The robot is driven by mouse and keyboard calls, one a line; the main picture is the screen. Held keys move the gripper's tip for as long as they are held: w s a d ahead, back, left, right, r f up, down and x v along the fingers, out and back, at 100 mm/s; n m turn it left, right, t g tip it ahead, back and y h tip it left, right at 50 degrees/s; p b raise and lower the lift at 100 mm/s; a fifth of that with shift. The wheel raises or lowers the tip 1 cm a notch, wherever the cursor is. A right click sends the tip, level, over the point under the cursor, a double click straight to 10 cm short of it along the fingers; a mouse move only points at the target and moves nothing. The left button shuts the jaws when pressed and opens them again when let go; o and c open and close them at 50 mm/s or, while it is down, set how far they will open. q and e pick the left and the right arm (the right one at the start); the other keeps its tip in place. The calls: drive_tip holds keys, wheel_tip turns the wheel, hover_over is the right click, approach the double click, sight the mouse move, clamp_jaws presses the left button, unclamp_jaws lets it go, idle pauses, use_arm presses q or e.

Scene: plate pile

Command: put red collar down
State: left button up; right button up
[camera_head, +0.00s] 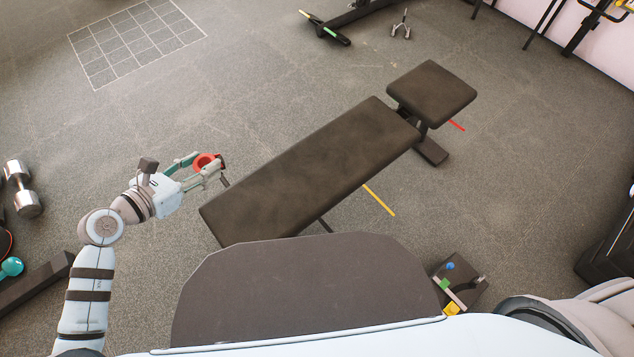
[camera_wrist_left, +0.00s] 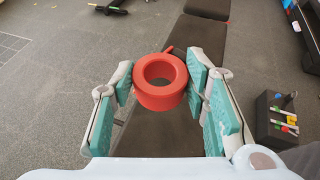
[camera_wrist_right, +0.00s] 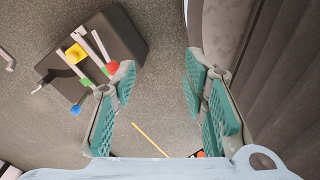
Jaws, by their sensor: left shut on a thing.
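The red collar (camera_head: 203,160) is a thick ring, held between the fingers of my left gripper (camera_head: 206,166) near the left side of the dark bench. In the left wrist view the red collar (camera_wrist_left: 161,98) sits between the two green finger pads, its hole facing up toward the camera. The bench top shows behind and below it. My right gripper (camera_wrist_right: 160,75) is open and empty in the right wrist view, above the floor. It does not show clearly in the head view.
The long bench (camera_head: 310,165) with its separate pad (camera_head: 432,93) stands mid-floor. A dark box (camera_head: 470,292) with coloured pieces stands at lower right. A dumbbell (camera_head: 22,188) is at far left. The floor left of the bench is mostly clear.

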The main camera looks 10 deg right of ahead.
use_arm(q)
drive_tip(key=w+d+f+b, duration=0.2)
drive_tip(key=d+f+b, duration=0.25)
drive_tip(key=f, duration=0.35)
drive_tip(key=b, duration=0.6)
hover_over(254, 211)
wheel_tip(254, 211, down, 14)
drive_tip(key=r, duration=0.1)
use_arm(e)
wheel_tip(254, 211, down, 13)
drive_tip(key=w+d, duration=0.2)
use_arm(q)
wheel_tip(254, 211, down, 9)
drive_tip(key=b, duration=0.5)
drive_tip(key=shift+r, duration=0.35)
use_arm(e)
drive_tip(key=w+a+t, duration=0.2)
drive_tip(key=w+a, duration=0.2)
drive_tip(key=w, duration=0.6)
drive_tip(key=shift+w+a+m+t, duration=0.15)
drive_tip(key=shift+w+m+t, duration=0.1)
drive_tip(key=shift+m+t, duration=0.15)
use_arm(q)
drive_tip(key=shift+f+b, duration=0.2)
drive_tip(key=shift+b, duration=0.1)
use_arm(e)
drive_tip(key=shift+w+r, duration=0.1)
drive_tip(key=shift+w, duration=0.05)
